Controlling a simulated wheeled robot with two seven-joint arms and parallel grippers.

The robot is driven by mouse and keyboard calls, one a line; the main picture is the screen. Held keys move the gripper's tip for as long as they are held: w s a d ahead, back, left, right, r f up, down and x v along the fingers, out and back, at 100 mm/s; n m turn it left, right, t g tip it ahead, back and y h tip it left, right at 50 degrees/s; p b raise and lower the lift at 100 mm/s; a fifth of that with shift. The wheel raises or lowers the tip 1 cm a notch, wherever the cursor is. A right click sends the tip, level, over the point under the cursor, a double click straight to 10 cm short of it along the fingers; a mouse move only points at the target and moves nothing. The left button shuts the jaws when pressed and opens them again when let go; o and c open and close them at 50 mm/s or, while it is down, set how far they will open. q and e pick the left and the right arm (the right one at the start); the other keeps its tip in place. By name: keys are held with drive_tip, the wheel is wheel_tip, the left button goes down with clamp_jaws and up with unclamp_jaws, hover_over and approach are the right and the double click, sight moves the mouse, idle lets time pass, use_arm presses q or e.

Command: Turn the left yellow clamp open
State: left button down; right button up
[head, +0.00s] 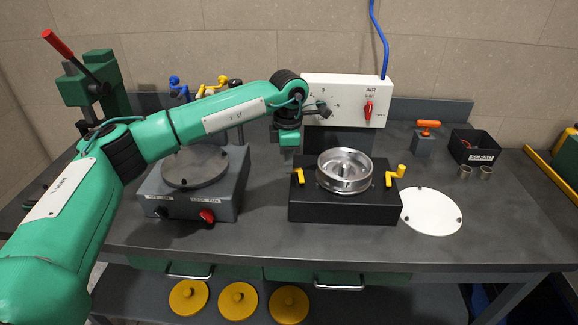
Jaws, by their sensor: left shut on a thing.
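The black press base (345,207) stands on the bench with a round silver metal ring (345,172) on top. The left yellow clamp (300,177) sits at the ring's left side; only a small part of it shows below my gripper. My right gripper is not in view.
A white air panel (345,100) with a red switch stands behind the base. A grey unit (192,184) with a round plate is to the left. A white disc (431,212) lies at the right. A black bin (473,146) and two small metal cups (475,172) are farther right.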

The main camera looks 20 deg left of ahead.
use_arm(q)
drive_tip(key=shift+w+a+m, duration=0.1)
drive_tip(key=shift+w+m, duration=0.15)
drive_tip(key=shift+m, duration=0.45)
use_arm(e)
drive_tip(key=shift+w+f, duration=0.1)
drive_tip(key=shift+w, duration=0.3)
use_arm(q)
drive_tip(key=shift+r+b, duration=0.15)
drive_tip(key=shift+b, duration=0.15)
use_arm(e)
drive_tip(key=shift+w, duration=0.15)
use_arm(q)
drive_tip(key=c, duration=1.3)
unclamp_jaws()
drive_tip(key=shift+c, duration=0.2)
